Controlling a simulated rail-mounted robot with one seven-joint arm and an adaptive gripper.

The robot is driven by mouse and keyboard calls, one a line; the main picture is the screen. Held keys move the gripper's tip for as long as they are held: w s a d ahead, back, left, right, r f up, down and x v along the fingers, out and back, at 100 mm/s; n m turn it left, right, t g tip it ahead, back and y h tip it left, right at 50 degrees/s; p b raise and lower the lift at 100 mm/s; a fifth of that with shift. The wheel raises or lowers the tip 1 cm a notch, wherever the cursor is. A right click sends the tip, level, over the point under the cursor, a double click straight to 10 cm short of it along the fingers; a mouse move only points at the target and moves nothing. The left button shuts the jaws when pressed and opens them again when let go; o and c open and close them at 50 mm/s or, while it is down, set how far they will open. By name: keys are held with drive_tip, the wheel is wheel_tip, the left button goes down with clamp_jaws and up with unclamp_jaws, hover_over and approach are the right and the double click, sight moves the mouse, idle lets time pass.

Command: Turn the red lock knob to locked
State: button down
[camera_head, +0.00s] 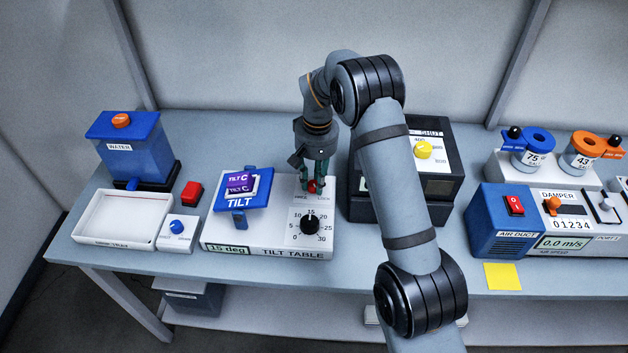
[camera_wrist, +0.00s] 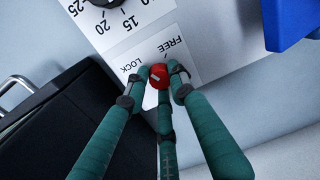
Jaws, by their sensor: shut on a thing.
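The red lock knob (camera_wrist: 159,74) sits on the white panel of the tilt table (camera_head: 262,240), between the printed words LOCK and FREE. It also shows in the head view (camera_head: 312,187), partly covered by my fingers. A pale mark shows on the knob, but I cannot tell clearly which word it points to. My gripper (camera_wrist: 160,80) has three green fingers, shut around the knob from above; in the head view my gripper (camera_head: 312,182) points down at the panel's back right.
A black angle dial (camera_head: 310,224) stands in front of the knob. The blue tilt plate (camera_head: 242,190) with a purple piece is to its left. A dark box with a yellow knob (camera_head: 423,149) stands close on the right, behind my arm. A red switch block (camera_head: 191,193) lies farther left.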

sight(315, 183)
drive_tip(key=shift+n, duration=2)
drive_tip(key=c, duration=1.6)
unclamp_jaws()
drive_tip(key=shift+o, duration=0.7)
wheel_tip(315, 183, up, 12)
drive_tip(key=shift+d, duration=0.2)
drive_tip(key=shift+w, duration=0.1)
